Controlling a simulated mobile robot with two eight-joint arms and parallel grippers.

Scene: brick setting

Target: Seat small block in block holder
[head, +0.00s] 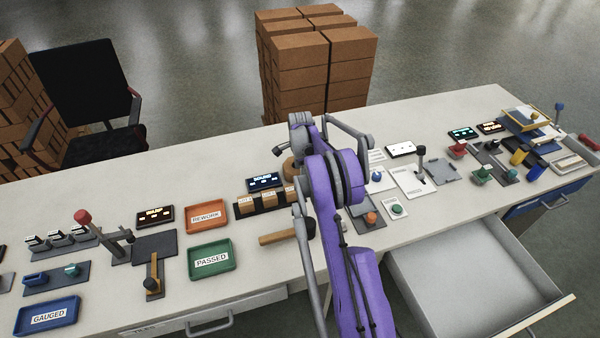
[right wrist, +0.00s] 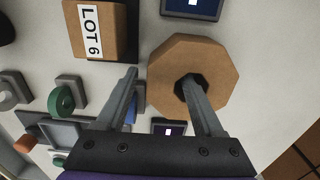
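Three small brown blocks with white LOT labels stand in a dark holder (head: 259,210) near the middle of the table; the left (head: 246,207) and middle ones (head: 269,201) show whole, the right one is partly covered by my arm. A LOT 6 block (right wrist: 97,32) shows at the upper left of the right wrist view. One finger is beside the LOT 6 block's lower right; the other overlaps the dark centre of an octagonal wooden piece (right wrist: 222,62). Contact cannot be told. My left gripper is not in view.
An orange REWORK tray (head: 207,229), a green PASSED tray (head: 230,272) and a blue GAUGED tray (head: 75,306) lie left. A wooden-handled tool (head: 275,239) lies before the blocks. Displays, levers and fixtures crowd the right. An open drawer (head: 450,270) juts out front right.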

